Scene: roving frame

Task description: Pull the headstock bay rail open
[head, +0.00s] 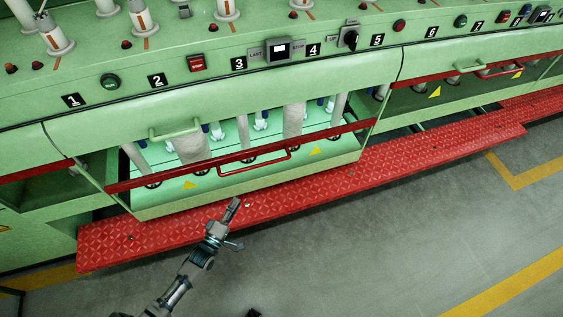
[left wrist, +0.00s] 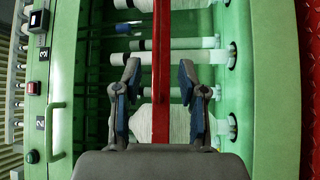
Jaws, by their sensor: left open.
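The headstock bay rail (head: 140,181) is a red bar across the front of a green bay with white bobbins inside. A red pull handle (head: 254,162) sits at its middle. My left gripper (head: 235,205) is below and in front of the handle, over the red step, apart from the rail in the head view. In the left wrist view my left gripper (left wrist: 160,90) is open. The red bar (left wrist: 160,60) runs between the fingers in the picture, with no contact visible. Whether it lies at fingertip depth cannot be told. My right gripper is not seen.
A red tread-plate step (head: 320,185) runs along the machine's foot. A green handle (head: 175,128) is above the bay, and also shows in the left wrist view (left wrist: 52,130). Buttons and numbered plates line the panel above. Grey floor (head: 400,240) in front is clear.

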